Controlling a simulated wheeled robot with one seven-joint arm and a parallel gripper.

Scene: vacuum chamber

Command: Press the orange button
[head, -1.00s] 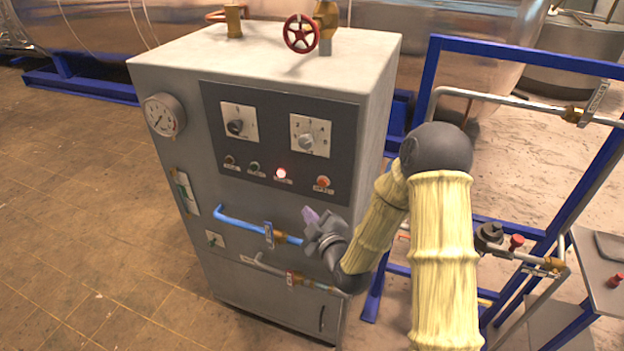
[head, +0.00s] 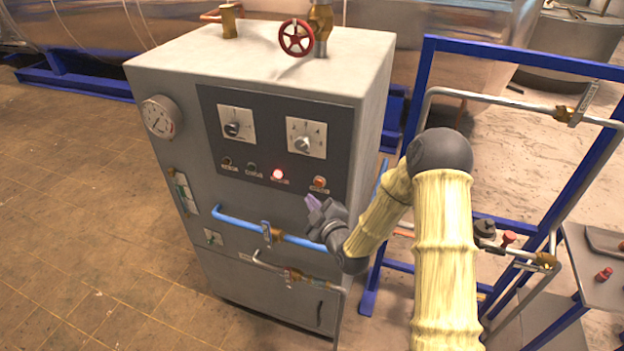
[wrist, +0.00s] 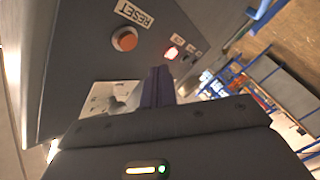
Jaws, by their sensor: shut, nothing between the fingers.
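The orange button (head: 319,183) is at the lower right of the dark control panel on the grey cabinet. In the wrist view the orange button (wrist: 124,39) sits under a label reading RESET, up and left of my fingers. My gripper (head: 311,201) is just below the button in the head view, apart from it as far as I can tell. In the wrist view its purple fingers (wrist: 158,86) are together with nothing between them.
A lit red-white lamp (head: 278,174) is left of the button, with two darker buttons beyond. Two knobs (head: 303,145) sit above. A blue pipe (head: 240,225) and a lower metal pipe (head: 268,265) stick out below the panel. A blue frame (head: 428,85) stands at right.

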